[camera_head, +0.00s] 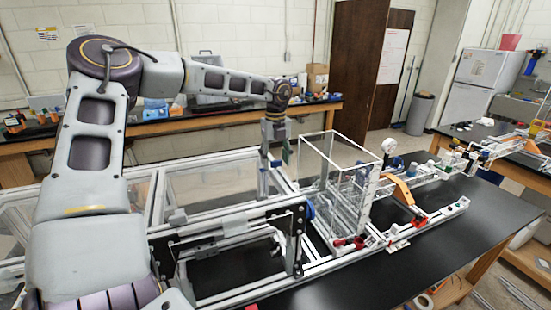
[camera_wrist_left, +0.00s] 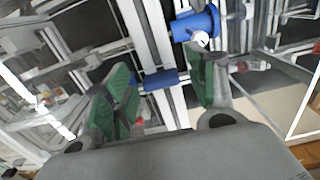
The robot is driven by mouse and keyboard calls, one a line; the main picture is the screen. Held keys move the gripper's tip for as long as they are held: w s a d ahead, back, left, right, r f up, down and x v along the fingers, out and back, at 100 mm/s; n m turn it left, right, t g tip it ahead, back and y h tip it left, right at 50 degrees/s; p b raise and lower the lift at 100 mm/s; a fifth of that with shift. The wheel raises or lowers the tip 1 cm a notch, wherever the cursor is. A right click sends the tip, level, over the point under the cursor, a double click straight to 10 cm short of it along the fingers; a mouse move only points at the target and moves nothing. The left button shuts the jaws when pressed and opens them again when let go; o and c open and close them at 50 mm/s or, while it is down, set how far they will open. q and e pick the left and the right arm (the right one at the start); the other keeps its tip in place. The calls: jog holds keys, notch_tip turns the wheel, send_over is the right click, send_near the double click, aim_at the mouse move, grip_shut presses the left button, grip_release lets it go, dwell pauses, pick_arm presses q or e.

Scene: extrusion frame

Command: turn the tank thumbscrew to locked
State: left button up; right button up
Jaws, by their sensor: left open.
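The clear tank (camera_head: 340,195) with a white-edged frame stands on the extrusion frame right of centre in the head view. My left gripper (camera_head: 278,160) points down beside the tank's left side, over the frame's rails. In the left wrist view the left gripper (camera_wrist_left: 160,84) has its green pads wide apart. A small blue part (camera_wrist_left: 160,79) on a rail shows between the pads, with no clear contact. A larger blue part with a white round end (camera_wrist_left: 201,39) lies just beyond the right finger. I cannot tell which blue part is the thumbscrew, or its setting.
The extrusion frame (camera_head: 212,160) runs along the black table (camera_head: 445,240). Red knobs (camera_head: 348,242) and an orange bracket (camera_head: 398,188) sit near the tank. The table's front right is mostly clear. A wooden bench (camera_head: 225,117) stands behind.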

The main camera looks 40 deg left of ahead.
pick_arm(q)
jog(key=c, duration=1)
pick_arm(e)
jog(key=shift+a, duration=0.3)
